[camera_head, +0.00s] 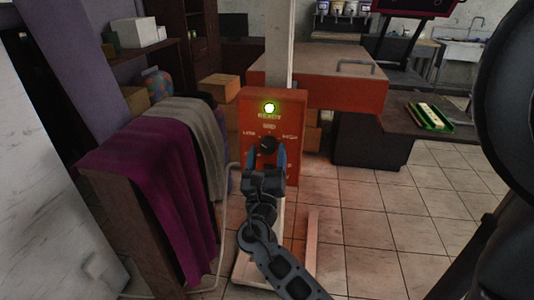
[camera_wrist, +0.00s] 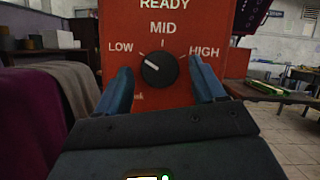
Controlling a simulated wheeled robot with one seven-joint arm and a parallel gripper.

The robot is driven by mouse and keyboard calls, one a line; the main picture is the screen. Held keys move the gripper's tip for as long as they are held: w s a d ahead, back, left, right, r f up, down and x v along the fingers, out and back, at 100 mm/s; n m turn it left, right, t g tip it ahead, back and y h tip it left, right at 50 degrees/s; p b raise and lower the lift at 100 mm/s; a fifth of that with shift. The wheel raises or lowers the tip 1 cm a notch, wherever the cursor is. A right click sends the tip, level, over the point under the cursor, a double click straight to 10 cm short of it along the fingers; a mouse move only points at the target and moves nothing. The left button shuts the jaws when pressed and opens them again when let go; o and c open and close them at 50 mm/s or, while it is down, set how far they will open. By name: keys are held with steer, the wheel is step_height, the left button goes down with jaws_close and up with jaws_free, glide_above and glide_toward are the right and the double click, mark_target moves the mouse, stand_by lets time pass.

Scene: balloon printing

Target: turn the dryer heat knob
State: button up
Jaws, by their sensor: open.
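The dryer heat knob (camera_wrist: 159,69) is round and black on an orange-red control box (camera_head: 256,115). In the wrist view, LOW, MID and HIGH are printed around it, and its white pointer mark is on the upper left, toward LOW. The knob also shows in the head view (camera_head: 268,145). A green light (camera_head: 269,107) glows above the word READY. My gripper (camera_wrist: 160,82) is open, with blue fingers on either side of the knob. A gap shows between each finger and the knob. I cannot tell how far the fingertips are from the panel.
A rack with purple cloth (camera_head: 160,190) and grey cloth stands close on the left. The orange-red dryer top (camera_head: 325,75) extends behind the box. A dark table with a green tray (camera_head: 430,116) is on the right.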

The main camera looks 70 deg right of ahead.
steer(key=shift+c, duration=0.2)
steer(key=c, duration=1)
